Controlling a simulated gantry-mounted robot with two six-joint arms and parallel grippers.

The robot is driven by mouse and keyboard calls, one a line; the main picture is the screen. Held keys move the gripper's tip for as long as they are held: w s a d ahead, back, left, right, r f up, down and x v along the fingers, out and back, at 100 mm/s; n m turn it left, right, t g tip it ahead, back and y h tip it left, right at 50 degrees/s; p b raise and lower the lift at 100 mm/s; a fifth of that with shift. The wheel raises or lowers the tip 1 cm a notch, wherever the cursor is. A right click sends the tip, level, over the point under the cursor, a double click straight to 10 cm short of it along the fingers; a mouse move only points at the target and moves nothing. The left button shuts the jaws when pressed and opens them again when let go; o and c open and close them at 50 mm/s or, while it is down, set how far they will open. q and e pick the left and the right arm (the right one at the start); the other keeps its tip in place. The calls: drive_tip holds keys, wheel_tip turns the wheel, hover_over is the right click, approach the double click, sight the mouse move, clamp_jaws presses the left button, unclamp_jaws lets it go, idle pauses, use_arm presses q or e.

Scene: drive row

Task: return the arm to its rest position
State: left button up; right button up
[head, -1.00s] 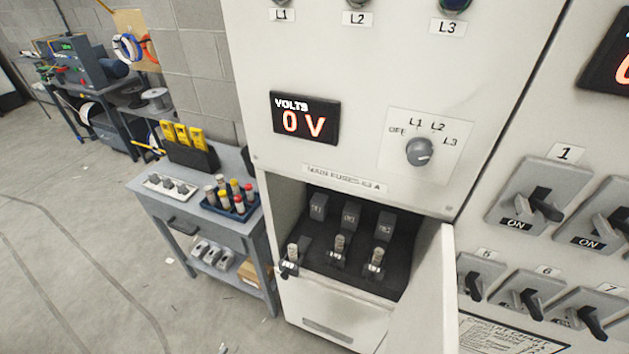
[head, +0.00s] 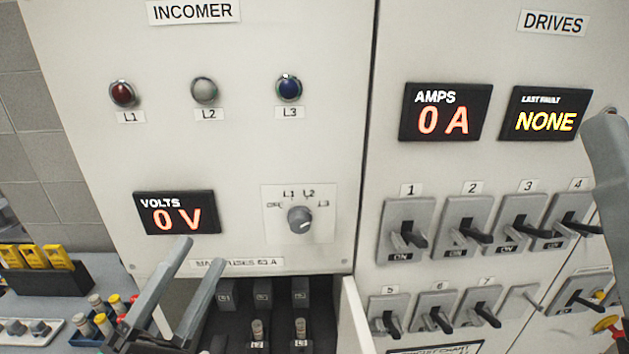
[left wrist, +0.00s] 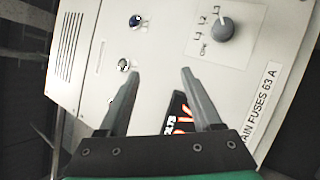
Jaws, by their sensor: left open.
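My left gripper (head: 204,254) is in the lower left of the head view, its two grey fingers apart with nothing between them. It is in front of the incomer panel (head: 300,140), below the volts display (head: 176,212) and over the left part of the open fuse compartment (head: 285,325). In the left wrist view the open fingers (left wrist: 160,72) point at the panel, with the selector knob (left wrist: 223,29) and a blue lamp (left wrist: 137,20) beyond. I cannot tell whether they touch it. The left fuse position is hidden. My right gripper is not identifiable.
The compartment door (head: 355,320) stands open beside the drives panel, which carries several black-handled switches (head: 407,232). A bench with yellow testers (head: 40,256) and a blue tray of fuses (head: 90,340) is at lower left. A grey bar (head: 607,165) crosses the right edge.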

use_arm(q)
drive_tip(key=s+r+m+t+y, duration=0.1)
drive_tip(key=s+r+m+t, duration=0.1)
drive_tip(key=s+r+m, duration=0.3)
drive_tip(key=s+r+m+t+y, duration=0.15)
drive_tip(key=r+m, duration=0.25)
drive_tip(key=r, duration=0.4)
drive_tip(key=s+r+m+t, duration=0.2)
drive_tip(key=s+r+m, duration=0.2)
drive_tip(key=r, duration=0.2)
wheel_tip(320, 180, up, 26)
drive_tip(key=w+a+m+y+p, duration=0.1)
drive_tip(key=a+m+y+p, duration=0.1)
drive_tip(key=p, duration=2.4)
drive_tip(key=shift+m+y+p, duration=0.35)
drive_tip(key=shift+m+y, duration=0.5)
drive_tip(key=shift+m, duration=0.15)
drive_tip(key=shift+a+g, duration=0.15)
drive_tip(key=shift+g, duration=0.1)
